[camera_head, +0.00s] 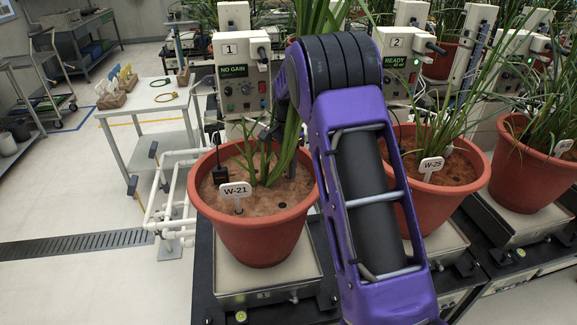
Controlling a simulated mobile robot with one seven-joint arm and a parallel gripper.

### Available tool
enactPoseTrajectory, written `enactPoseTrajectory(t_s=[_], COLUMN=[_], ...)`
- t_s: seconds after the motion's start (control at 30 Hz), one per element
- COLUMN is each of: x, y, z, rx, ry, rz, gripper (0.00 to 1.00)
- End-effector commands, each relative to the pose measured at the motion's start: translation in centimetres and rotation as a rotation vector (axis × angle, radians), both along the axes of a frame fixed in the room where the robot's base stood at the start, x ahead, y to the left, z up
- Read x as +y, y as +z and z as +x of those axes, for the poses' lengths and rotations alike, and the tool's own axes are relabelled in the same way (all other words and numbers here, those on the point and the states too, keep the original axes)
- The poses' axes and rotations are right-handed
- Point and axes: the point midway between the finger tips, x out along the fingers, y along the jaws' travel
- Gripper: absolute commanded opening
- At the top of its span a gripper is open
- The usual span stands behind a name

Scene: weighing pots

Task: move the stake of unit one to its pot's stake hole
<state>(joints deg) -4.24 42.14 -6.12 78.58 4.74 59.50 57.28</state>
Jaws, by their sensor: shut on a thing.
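The pot of unit one (252,238) is terracotta and stands upright at centre left, with soil, green leaves and a white W-21 tag (238,190). A small dark hole (282,205) shows in its soil at front right and looks like the stake hole. My gripper (270,131) shows only as a small dark part above the back of this pot, beside the leaves. It is shut on a thin dark piece that seems to be the stake; its lower end is hard to make out. My purple arm hides part of the view right of the pot.
A small black probe (220,174) on a cord stands at the pot's left. The unit one box (240,78) reads NO GAIN behind it. The W-25 pot (432,212) stands close on the right.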

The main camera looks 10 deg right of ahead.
Motion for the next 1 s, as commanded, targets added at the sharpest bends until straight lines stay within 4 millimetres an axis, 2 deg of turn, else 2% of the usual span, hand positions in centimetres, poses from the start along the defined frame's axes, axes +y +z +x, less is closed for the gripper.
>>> enactPoseTrajectory(t_s=[0.2,0.23,0.4,0.43,1.0], x=[0.00,0.01,0.00,0.01,0.01], y=[-0.05,-0.05,-0.05,-0.05,0.04], z=[0.00,0.00,0.00,0.00,-0.01], rx=[0.000,0.000,0.000,0.000,0.000], ry=[0.000,0.000,0.000,0.000,0.000], rz=[0.000,0.000,0.000,0.000,0.000], gripper=[0.00,0.29,0.60,0.62,0.62])
